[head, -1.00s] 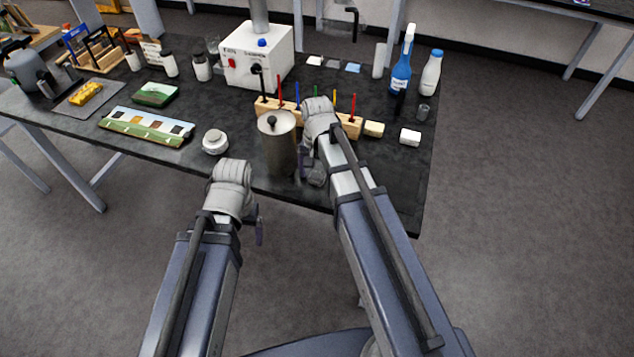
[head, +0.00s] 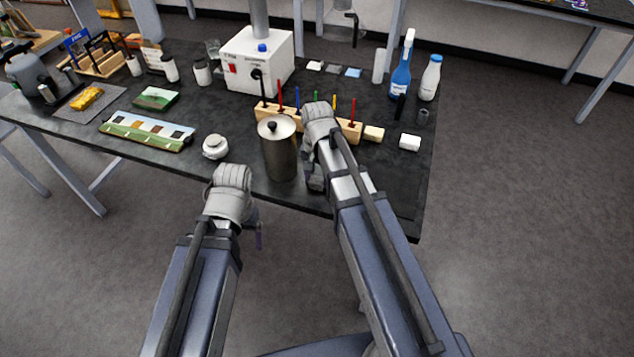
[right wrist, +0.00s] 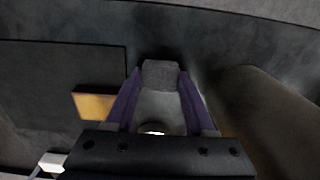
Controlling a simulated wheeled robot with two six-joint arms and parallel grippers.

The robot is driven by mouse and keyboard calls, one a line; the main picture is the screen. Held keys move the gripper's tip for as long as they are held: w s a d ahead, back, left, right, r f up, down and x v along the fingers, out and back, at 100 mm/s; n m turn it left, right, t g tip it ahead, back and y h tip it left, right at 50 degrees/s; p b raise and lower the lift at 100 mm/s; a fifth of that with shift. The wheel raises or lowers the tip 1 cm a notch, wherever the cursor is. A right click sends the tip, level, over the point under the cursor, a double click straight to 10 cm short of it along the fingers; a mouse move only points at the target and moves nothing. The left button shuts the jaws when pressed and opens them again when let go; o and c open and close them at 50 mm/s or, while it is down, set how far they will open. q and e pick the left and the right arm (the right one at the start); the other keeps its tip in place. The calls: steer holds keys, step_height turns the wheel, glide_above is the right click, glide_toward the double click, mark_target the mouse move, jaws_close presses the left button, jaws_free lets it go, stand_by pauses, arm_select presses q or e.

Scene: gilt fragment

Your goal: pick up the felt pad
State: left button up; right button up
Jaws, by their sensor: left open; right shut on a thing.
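In the right wrist view the felt pad (right wrist: 160,75) is a small grey block between the tips of my right gripper's purple fingers. My right gripper (right wrist: 158,80) is shut on it. In the head view the right gripper (head: 315,183) is low at the table's front edge, just right of the metal canister; its hand and wrist hide most of it, and I cannot make out the pad clearly there. My left gripper (head: 259,238) is open, in front of the table edge and below the white round jar; only part of a finger shows.
The metal canister (head: 280,150) stands close beside the right gripper. A wooden rack (head: 350,130) with coloured sticks is behind the right hand. Pale blocks (head: 409,142) lie to the right. The white jar (head: 215,147) is left of the canister. The table's front right is fairly clear.

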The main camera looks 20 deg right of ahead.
mark_target(317, 179)
step_height(317, 179, up, 10)
steer(key=p, duration=1)
steer(key=o, duration=0.8)
steer(key=c, duration=0.7)
steer(key=shift+w+d, duration=0.1)
